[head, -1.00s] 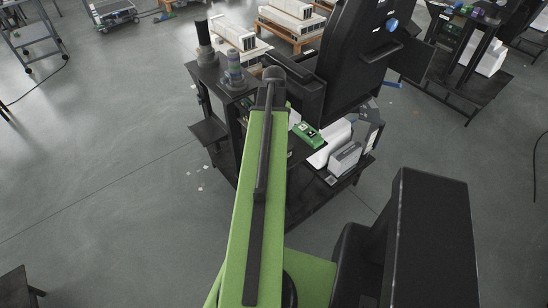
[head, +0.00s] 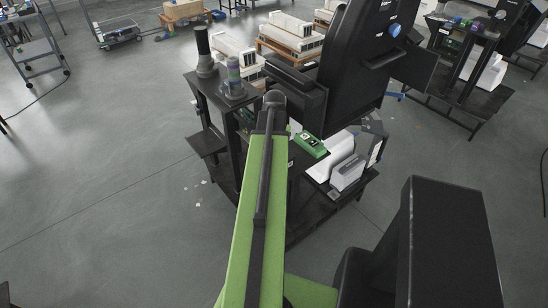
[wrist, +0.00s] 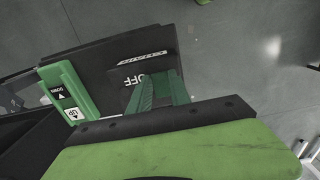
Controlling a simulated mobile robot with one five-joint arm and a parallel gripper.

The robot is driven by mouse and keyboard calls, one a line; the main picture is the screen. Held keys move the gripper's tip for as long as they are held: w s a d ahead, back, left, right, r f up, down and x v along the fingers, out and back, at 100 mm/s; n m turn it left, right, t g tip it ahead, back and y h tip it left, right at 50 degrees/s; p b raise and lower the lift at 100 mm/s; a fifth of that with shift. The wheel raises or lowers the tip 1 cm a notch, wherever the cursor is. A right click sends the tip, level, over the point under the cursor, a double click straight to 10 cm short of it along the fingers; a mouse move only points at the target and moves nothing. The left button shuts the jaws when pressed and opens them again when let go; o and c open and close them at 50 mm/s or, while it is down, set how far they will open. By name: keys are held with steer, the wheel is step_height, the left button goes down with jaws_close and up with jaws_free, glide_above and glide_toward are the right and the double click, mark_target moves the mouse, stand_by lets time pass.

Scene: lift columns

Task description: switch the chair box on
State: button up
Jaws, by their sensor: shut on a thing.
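The chair box (wrist: 108,60) is a dark box in the wrist view, with its name and a white OFF label on its face. My gripper (wrist: 160,88) has two green fingers at that face, beside the OFF label. They are shut on a dark part that seems to be the box's switch handle; the grip itself is mostly hidden. A green up/down control (wrist: 68,92) with arrow labels sits left of the chair box. In the head view a green control (head: 312,146) shows just right of my arm, which hides my gripper and most of the chair box.
A black bench (head: 215,88) carries two upright cylinders at its left corner. A tall black column (head: 360,50) with a blue knob stands behind. White and grey boxes (head: 348,172) lie on the bench's right side. Open grey floor (head: 110,190) lies to the left.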

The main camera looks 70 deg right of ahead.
jaws_close()
steer(key=shift+w+d, duration=0.15)
steer(key=shift+w, duration=0.05)
steer(key=shift+w+d+g+y+b, duration=0.1)
steer(key=shift+w+g+y+b, duration=0.1)
steer(key=shift+g+y, duration=0.25)
steer(key=shift+w+d+g+y+b, duration=0.15)
steer(key=shift+g+y, duration=0.1)
steer(key=shift+g, duration=0.4)
steer(key=shift+a+r+g+y, duration=0.1)
steer(key=shift+a+g+y, duration=0.15)
steer(key=shift+g, duration=0.25)
steer(key=shift+s, duration=0.1)
steer(key=o, duration=0.9)
jaws_free()
